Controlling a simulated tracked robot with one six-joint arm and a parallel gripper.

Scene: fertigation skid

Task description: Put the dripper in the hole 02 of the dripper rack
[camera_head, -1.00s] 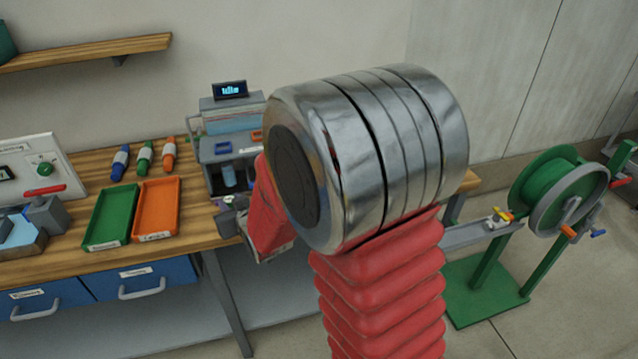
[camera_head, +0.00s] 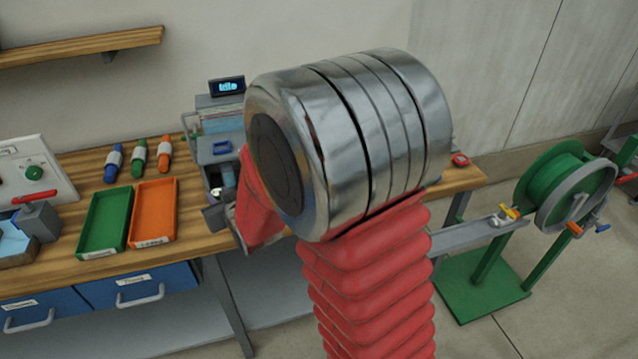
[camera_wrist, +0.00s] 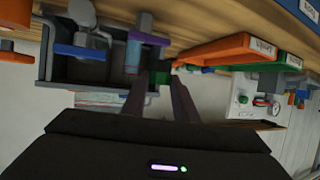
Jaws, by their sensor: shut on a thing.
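My gripper (camera_wrist: 160,88) shows in the wrist view as two dark fingers, shut on a small green piece (camera_wrist: 160,77) at their tips. It seems to be the dripper; most of it is hidden by the fingers. In the head view my arm covers most of the gripper, in front of the grey bench device. I cannot make out the dripper rack or the number 02 in either view.
A grey device (camera_head: 222,122) with a small display stands on the bench (camera_head: 195,243). A green tray (camera_head: 103,222) and an orange tray (camera_head: 152,213) lie left of it. A green hose reel (camera_head: 566,190) stands at the right.

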